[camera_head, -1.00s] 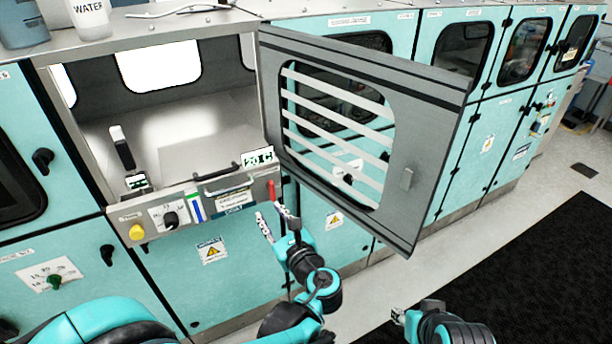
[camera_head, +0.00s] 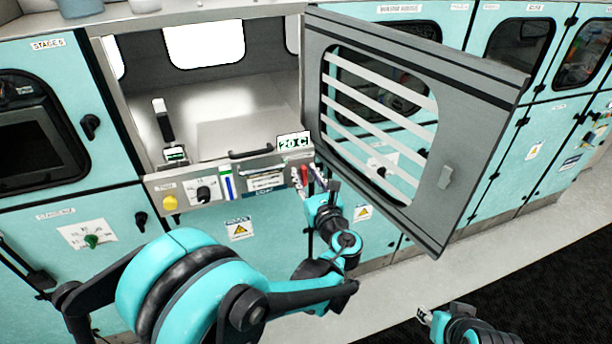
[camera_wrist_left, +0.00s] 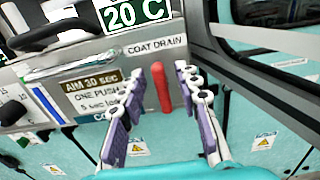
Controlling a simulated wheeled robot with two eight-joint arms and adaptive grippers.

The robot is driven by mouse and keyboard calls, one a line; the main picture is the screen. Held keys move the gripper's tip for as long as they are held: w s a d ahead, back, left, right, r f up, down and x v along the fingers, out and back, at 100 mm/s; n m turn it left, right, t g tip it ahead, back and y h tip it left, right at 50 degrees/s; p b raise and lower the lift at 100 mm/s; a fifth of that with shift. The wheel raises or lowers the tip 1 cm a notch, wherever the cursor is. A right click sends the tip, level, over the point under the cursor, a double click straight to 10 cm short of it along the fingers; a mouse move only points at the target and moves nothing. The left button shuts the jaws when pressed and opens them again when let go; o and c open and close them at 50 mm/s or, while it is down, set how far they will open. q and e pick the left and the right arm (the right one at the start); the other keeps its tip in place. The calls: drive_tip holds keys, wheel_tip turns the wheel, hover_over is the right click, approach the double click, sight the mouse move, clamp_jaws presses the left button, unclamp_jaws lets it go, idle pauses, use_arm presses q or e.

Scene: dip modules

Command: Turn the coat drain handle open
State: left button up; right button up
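The red coat drain handle (camera_head: 304,174) is at the right end of the steel front panel. In the left wrist view the red handle (camera_wrist_left: 162,88) hangs nearly upright under the "COAT DRAIN" label (camera_wrist_left: 157,46). My left gripper (camera_head: 309,174) is right at the handle in the head view. In the left wrist view my left gripper (camera_wrist_left: 160,78) is open, with one purple-padded finger on each side of the handle and visible gaps to it. My right gripper (camera_head: 424,314) is low at the right, away from the panel; its finger gap is unclear.
The grey slatted door (camera_head: 447,177) stands open to the right of the panel, close to my left gripper. A 20 C display (camera_head: 294,142), a black knob (camera_head: 204,193) and a yellow button (camera_head: 170,203) are on or above the panel. Floor (camera_head: 490,258) is clear at right.

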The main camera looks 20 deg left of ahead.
use_arm(q)
clamp_jaws()
drive_tip(key=shift+n, duration=0.3)
drive_tip(key=n, duration=0.2)
drive_tip(key=n+b, duration=0.1)
drive_tip(key=shift+s+a+f+n, duration=0.1)
drive_tip(key=shift+s+a+n, duration=0.1)
drive_tip(key=shift+a+n, duration=0.1)
drive_tip(key=n, duration=0.4)
drive_tip(key=shift+s+a+f+n+b, duration=0.15)
drive_tip(key=shift+f+n+b, duration=0.05)
drive_tip(key=shift+n+b, duration=0.15)
drive_tip(key=n, duration=0.3)
drive_tip(key=n+b, duration=0.1)
drive_tip(key=n, duration=0.2)
drive_tip(key=f+n, duration=0.1)
drive_tip(key=n, duration=0.2)
drive_tip(key=shift+s+a+b, duration=0.15)
drive_tip(key=shift+a+b, duration=0.05)
drive_tip(key=shift+b, duration=0.1)
drive_tip(key=shift+f, duration=0.1)
